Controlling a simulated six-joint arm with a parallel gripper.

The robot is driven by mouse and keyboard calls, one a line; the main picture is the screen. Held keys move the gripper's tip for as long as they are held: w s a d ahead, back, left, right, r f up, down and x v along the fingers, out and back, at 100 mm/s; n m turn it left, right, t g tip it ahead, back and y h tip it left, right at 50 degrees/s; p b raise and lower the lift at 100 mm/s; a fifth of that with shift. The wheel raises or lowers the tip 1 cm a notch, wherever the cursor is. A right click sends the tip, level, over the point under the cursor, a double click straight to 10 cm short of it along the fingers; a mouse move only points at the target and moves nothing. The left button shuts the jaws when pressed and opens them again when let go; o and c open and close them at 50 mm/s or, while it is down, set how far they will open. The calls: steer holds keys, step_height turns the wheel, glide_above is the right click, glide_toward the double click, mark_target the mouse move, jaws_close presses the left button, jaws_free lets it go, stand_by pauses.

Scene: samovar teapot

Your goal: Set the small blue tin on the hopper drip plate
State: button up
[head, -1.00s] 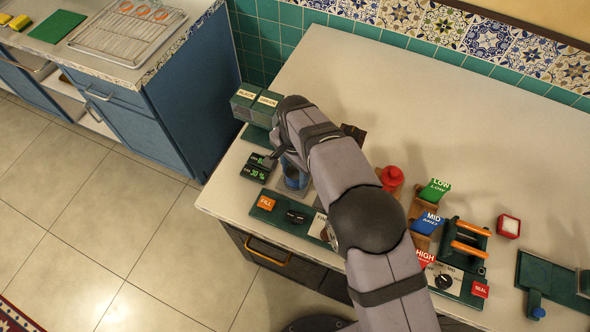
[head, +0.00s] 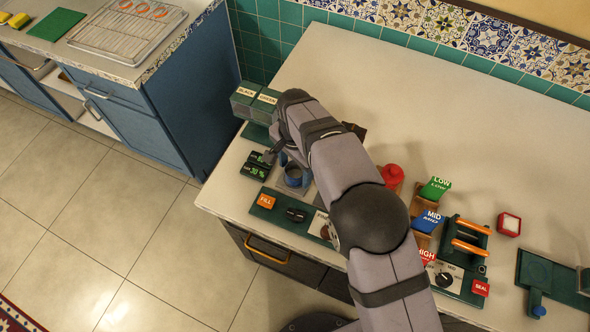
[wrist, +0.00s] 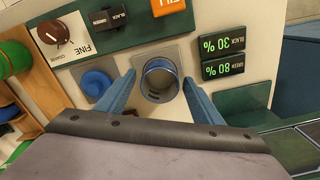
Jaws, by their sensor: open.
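The small blue tin (head: 293,178) stands upright on the grey drip plate (head: 283,189) at the left end of the counter. In the wrist view I look into the tin's open top (wrist: 160,84); grey plate (wrist: 184,50) shows around it. My gripper (wrist: 160,77) is open, with one blue finger on each side of the tin and a visible gap to each. In the head view my gripper (head: 278,157) is just behind and above the tin, partly hidden by my wrist.
Two green displays (head: 257,165) stand left of the plate, with the BLACK and GREEN hoppers (head: 255,103) behind. A panel with an orange FILL button (head: 266,201) lies in front. In the wrist view a round blue object (wrist: 95,84) sits beside the plate.

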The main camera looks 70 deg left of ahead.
step_height(320, 180, up, 11)
steer(key=b, duration=0.2)
steer(key=shift+b, duration=0.3)
